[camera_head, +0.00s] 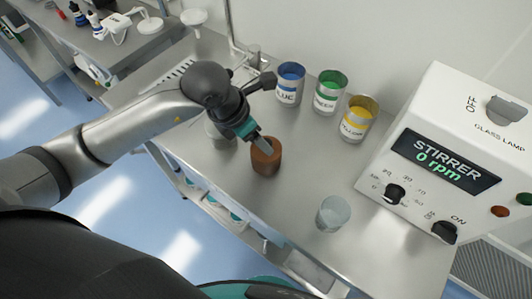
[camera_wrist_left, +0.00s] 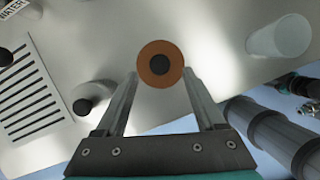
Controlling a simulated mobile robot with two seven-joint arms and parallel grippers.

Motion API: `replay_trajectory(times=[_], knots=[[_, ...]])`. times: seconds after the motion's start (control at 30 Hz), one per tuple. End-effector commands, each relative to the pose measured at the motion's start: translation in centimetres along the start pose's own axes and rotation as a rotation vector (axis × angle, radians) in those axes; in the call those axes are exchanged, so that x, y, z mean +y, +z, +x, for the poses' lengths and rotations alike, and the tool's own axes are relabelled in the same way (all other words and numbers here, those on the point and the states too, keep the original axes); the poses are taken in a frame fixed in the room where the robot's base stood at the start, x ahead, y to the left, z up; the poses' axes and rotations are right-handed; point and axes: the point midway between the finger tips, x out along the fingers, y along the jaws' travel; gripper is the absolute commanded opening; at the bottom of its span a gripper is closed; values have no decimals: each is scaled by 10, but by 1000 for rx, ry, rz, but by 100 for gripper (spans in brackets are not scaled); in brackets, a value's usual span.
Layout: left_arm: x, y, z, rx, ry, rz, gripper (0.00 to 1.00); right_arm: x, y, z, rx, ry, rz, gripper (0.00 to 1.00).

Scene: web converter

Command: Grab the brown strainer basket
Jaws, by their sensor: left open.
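The brown strainer basket (camera_head: 266,160) stands upright on the metal bench as a short brown cylinder. In the left wrist view it shows end-on as a brown ring (camera_wrist_left: 146,64) with a dark round centre. My left gripper (camera_head: 262,146) is at the basket's top in the head view, hiding part of its rim. In the left wrist view the fingers of my left gripper (camera_wrist_left: 160,78) are apart, with the tips near the ring's left and right edges. I cannot tell whether they touch it. My right gripper is not in view.
A translucent beaker (camera_head: 333,214) stands to the right near the bench's front edge. Blue (camera_head: 289,84), green (camera_head: 330,92) and yellow (camera_head: 357,119) cans stand behind. A white stirrer box (camera_head: 450,150) is at right. A slotted grate (camera_wrist_left: 25,95) shows in the wrist view.

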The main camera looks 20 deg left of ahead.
Motion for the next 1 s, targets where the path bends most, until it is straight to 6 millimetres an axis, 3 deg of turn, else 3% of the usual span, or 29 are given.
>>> replay_trajectory(times=[0.2, 0.5, 1.0], knots=[[-1, 2, 26, 0, -1, -1, 71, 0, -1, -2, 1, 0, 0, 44], [-1, 2, 31, -1, 1, 0, 71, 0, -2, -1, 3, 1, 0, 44], [0, 2, 31, -1, 1, 0, 16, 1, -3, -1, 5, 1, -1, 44]])
